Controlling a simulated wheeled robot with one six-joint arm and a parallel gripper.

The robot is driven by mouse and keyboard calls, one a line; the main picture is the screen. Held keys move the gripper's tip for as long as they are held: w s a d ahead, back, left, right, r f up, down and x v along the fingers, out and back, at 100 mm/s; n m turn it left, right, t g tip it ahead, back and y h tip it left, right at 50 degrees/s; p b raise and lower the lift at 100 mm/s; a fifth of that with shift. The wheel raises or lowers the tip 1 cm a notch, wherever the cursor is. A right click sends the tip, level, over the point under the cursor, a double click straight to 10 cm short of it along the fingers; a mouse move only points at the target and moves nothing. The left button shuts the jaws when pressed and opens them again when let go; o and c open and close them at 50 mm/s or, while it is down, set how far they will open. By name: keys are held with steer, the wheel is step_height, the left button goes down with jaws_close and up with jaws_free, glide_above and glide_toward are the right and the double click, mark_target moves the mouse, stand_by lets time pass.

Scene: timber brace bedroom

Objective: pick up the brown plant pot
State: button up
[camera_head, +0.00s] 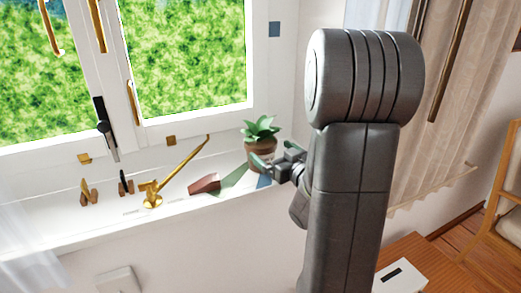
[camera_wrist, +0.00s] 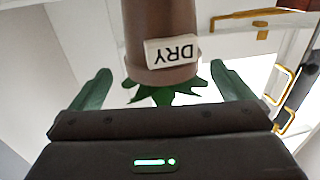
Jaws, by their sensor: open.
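The brown plant pot (camera_head: 266,156) stands on the white windowsill near its right end, with a green leafy plant (camera_head: 261,128) in it. In the wrist view the pot (camera_wrist: 160,30) appears upside down, with a white label reading "DRY" (camera_wrist: 172,52). My gripper (camera_head: 266,164) is at the pot's front right side in the head view. In the wrist view its two green fingers are spread wide, one on either side of the pot's line (camera_wrist: 160,70), with visible gaps. The gripper is open and holds nothing. Part of the pot is hidden by the gripper.
A brass lamp-like arm (camera_head: 153,193), a dark red item (camera_head: 205,184) and small wooden pieces (camera_head: 89,191) lie left on the sill. The window frame (camera_head: 190,125) rises behind. A curtain (camera_head: 400,130) and wooden chair (camera_head: 505,200) are at right.

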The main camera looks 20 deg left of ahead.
mark_target(263, 143)
steer(key=p+x, duration=0.1)
steer(key=x, duration=0.4)
steer(key=shift+s+a, duration=0.1)
steer(key=shift+a, duration=0.05)
steer(key=c, duration=1)
steer(key=shift+r, duration=0.15)
steer(key=c, duration=0.3)
steer(key=shift+r, duration=0.1)
